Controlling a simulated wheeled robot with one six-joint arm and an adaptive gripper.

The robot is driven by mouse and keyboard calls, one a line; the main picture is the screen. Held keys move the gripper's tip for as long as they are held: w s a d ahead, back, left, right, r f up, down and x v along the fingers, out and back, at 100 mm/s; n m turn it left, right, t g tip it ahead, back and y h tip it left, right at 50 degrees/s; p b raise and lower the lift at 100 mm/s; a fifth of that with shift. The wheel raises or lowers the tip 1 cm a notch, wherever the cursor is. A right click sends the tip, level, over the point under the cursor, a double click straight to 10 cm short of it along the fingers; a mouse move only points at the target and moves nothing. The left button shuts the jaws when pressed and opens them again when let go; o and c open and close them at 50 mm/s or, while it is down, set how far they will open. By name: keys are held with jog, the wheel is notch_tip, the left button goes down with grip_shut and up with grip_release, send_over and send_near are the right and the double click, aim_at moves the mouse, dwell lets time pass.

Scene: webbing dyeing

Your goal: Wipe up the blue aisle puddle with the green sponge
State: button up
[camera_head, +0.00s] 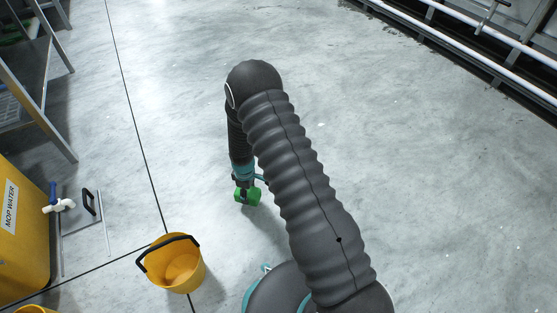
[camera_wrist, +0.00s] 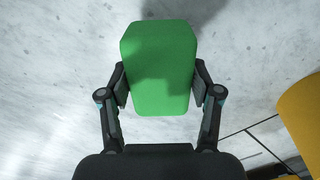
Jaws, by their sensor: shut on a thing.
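The green sponge (camera_wrist: 160,85) is between the two fingers of my gripper (camera_wrist: 160,88) in the wrist view. The gripper is shut on it, one finger on each side. In the head view the sponge (camera_head: 248,197) hangs below my gripper (camera_head: 245,185), above or close to the grey floor; the gap cannot be judged. My arm hides part of the floor to the right. No blue puddle is visible in either view.
A yellow bucket (camera_head: 178,268) with a black handle stands left of my arm; part of it shows in the wrist view (camera_wrist: 302,115). A yellow mop water tank (camera_head: 22,235) with a tap is at the left edge. Railings (camera_head: 465,45) run top right. The middle floor is clear.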

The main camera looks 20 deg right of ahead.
jog(key=shift+r+p, duration=0.75)
jog(key=shift+r, duration=1.2)
